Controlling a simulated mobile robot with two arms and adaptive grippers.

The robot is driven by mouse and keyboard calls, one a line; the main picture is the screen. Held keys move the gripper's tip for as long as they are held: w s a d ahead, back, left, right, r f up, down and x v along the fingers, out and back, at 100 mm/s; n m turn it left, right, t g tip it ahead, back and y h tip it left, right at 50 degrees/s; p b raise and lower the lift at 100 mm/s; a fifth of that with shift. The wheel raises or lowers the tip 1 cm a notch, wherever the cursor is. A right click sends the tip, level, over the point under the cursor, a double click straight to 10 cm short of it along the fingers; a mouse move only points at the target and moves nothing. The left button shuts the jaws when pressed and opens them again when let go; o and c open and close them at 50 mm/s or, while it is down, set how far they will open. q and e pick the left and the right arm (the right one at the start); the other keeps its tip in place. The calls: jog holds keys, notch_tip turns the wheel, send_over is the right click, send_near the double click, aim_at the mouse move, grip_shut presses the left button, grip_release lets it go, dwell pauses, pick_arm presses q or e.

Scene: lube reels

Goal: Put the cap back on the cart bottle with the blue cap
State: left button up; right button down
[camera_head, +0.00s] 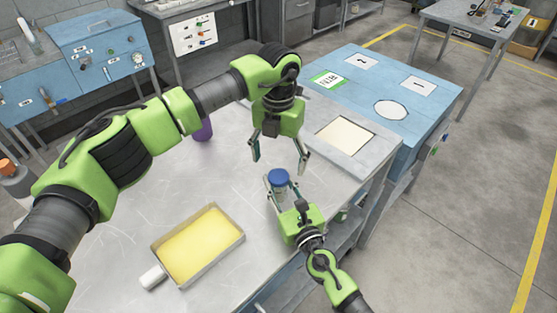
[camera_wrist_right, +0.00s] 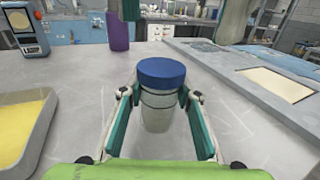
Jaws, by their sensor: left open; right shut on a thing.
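The bottle (camera_wrist_right: 157,115) is clear to greyish and stands upright on the metal table. Its blue cap (camera_head: 278,177) sits on top and looks level; it also shows in the right wrist view (camera_wrist_right: 161,72). How tightly it is seated cannot be told. My right gripper (camera_wrist_right: 159,100) is shut on the bottle's body below the cap, with one finger on each side. My left gripper (camera_head: 279,161) is open and empty. It points down above the bottle, its fingers spread apart and clear of the cap.
A tray with a yellow inside (camera_head: 155,251) lies at the table's front left, a white cylinder (camera_head: 152,277) beside it. A purple container (camera_head: 203,130) stands behind my left arm. A blue bench (camera_head: 420,105) with labelled plates adjoins at the right. The tabletop around the bottle is mostly clear.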

pick_arm(q)
notch_tip(320, 180, up, 12)
dwell(0.7)
pick_arm(e)
jog(key=c, duration=1.4)
grip_release()
jog(key=shift+c, duration=0.2)
jog(key=shift+s, duration=0.1)
jog(key=v, duration=1.2)
